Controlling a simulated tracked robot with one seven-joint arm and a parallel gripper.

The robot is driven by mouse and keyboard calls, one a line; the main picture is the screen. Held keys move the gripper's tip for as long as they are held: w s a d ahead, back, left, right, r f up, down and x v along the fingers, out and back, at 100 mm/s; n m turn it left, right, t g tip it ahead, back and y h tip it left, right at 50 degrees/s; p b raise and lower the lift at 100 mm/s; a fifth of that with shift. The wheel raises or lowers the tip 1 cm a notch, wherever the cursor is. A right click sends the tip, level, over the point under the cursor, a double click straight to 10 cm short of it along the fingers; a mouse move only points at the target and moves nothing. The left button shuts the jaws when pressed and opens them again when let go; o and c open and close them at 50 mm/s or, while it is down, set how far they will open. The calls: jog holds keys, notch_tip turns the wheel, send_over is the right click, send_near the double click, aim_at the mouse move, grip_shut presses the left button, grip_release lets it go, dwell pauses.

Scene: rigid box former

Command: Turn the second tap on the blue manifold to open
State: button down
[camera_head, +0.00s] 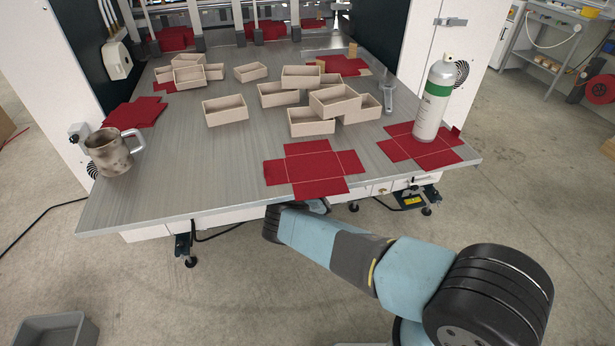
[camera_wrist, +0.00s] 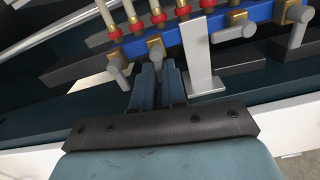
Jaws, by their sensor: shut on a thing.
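The blue manifold (camera_wrist: 190,36) runs across the top of the wrist view. Brass fittings and red-collared pipes sit along it. Several grey taps hang from it; one tap (camera_wrist: 117,72) is at the left, and others (camera_wrist: 236,31) are at the right. My gripper (camera_wrist: 157,72) is shut on the tap (camera_wrist: 156,52) second from the left in this view. Its handle is mostly hidden between the fingers, so its angle cannot be told. The head view shows my arm reaching under the table's front edge; the gripper and manifold are hidden there.
A grey upright bracket (camera_wrist: 201,72) stands close to the right of my fingers. Above is the metal table (camera_head: 190,165) with beige boxes (camera_head: 313,122), red card blanks (camera_head: 314,169), a metal mug (camera_head: 109,152) and a green-banded bottle (camera_head: 432,98). A grey bin (camera_head: 56,332) stands on the floor.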

jog(key=shift+s+d+f+n, duration=0.1)
jog(key=shift+d+f+n, duration=0.2)
jog(key=shift+n, duration=0.3)
jog(key=c, duration=1.6)
grip_release()
jog(key=o, duration=0.4)
jog(key=shift+a+r, duration=0.1)
jog(key=shift+r, duration=0.05)
jog(key=v, duration=1.3)
jog(key=shift+s, duration=0.3)
